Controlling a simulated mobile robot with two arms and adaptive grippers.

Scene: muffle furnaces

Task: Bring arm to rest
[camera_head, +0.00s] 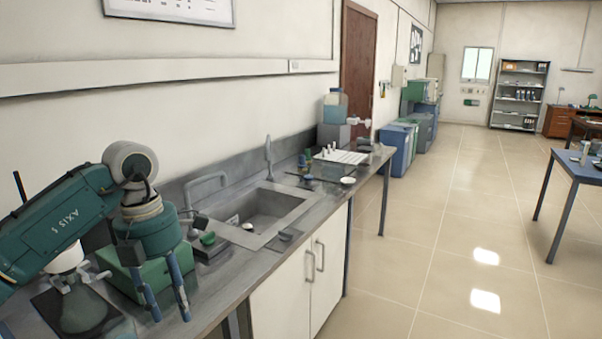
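My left gripper (170,316) hangs downward near the front edge of the grey bench (215,285). Its two blue fingers are spread apart, with nothing visible between them. A green box (120,275) on the bench is partly hidden behind the gripper. I cannot tell the exact height of the fingertips above the bench. My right arm and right gripper are out of view.
A sink (262,210) with a faucet lies right of the gripper. A small dark device (210,245) stands close by. A white tray (341,156) and a blue-topped container (336,105) are farther along the bench. The tiled floor (440,240) at right is clear.

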